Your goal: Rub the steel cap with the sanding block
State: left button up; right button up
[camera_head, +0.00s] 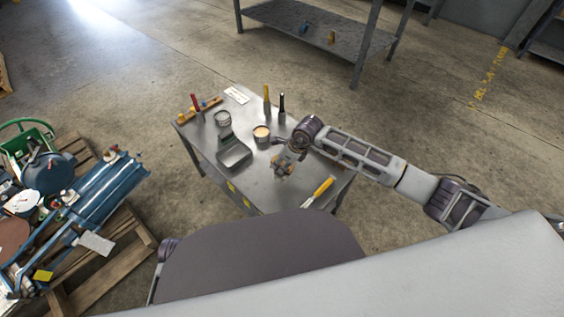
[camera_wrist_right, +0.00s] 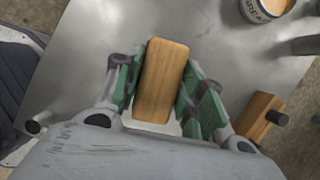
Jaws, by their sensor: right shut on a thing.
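My right gripper (camera_head: 285,164) is low over the steel table (camera_head: 222,166), near its middle right. In the right wrist view its green-padded fingers (camera_wrist_right: 162,92) are shut on the long sides of a light wooden block, the sanding block (camera_wrist_right: 164,75). The block's far end reaches past the pads. A small bright patch shows by its near end, partly hidden by the wrist. I cannot tell whether that is the steel cap, or whether the block touches anything below. My left gripper is not in view.
An open can (camera_head: 262,134), a grey tray (camera_head: 235,155) and a metal tin (camera_head: 223,118) stand left of the gripper. Upright tools (camera_head: 267,98) stand behind. A yellow-handled brush (camera_head: 321,189) lies at the front right. A loaded pallet (camera_head: 70,295) is at the left.

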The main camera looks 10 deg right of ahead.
jog(key=shift+r+p, duration=1.8)
jog(key=shift+r, duration=1)
